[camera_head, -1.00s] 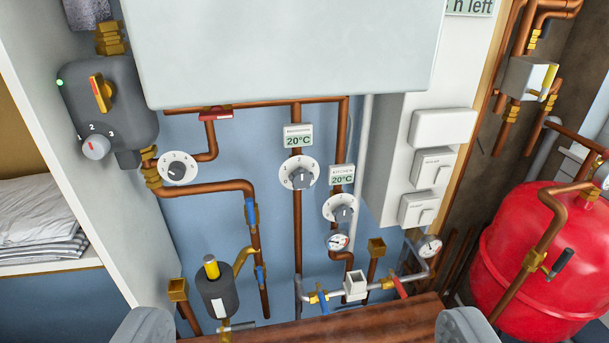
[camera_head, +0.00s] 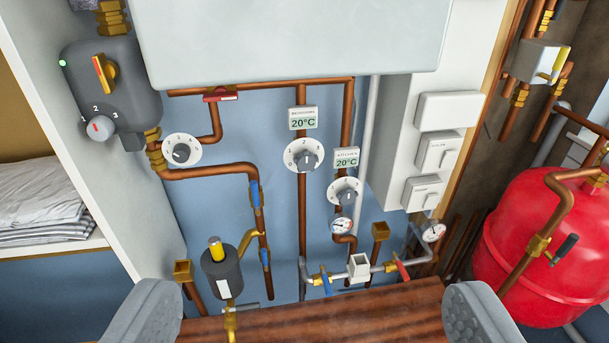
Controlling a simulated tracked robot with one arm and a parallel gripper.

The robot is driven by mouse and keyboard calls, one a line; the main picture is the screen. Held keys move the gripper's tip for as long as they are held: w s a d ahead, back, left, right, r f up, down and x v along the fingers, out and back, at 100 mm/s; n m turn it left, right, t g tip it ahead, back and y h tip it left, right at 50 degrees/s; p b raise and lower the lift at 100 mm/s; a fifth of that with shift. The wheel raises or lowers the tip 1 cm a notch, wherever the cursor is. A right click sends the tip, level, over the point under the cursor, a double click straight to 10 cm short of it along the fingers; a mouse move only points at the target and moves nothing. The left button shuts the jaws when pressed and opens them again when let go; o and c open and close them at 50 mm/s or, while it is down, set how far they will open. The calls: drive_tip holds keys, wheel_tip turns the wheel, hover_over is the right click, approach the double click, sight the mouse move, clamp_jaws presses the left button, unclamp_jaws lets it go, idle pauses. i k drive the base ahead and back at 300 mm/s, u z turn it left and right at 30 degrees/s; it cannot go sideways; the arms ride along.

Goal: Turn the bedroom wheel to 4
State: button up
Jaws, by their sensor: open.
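The bedroom wheel (camera_head: 304,155) is a round white dial with a grey knob on a vertical copper pipe, in the middle of the head view. A small display (camera_head: 303,118) above it is labelled bedroom and reads 20°C.
Another white dial (camera_head: 181,151) is at the left, near a grey pump (camera_head: 110,88). A white boiler casing (camera_head: 290,40) overhangs above. Switch boxes (camera_head: 437,152) and a red tank (camera_head: 535,250) stand right. A wooden surface (camera_head: 320,312) lies between my fingers.

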sight(306, 161)
drive_tip(key=u, duration=1.55)
drive_tip(key=k, duration=1)
drive_tip(key=z, duration=1.25)
drive_tip(key=i, duration=1)
drive_tip(key=u, duration=0.1)
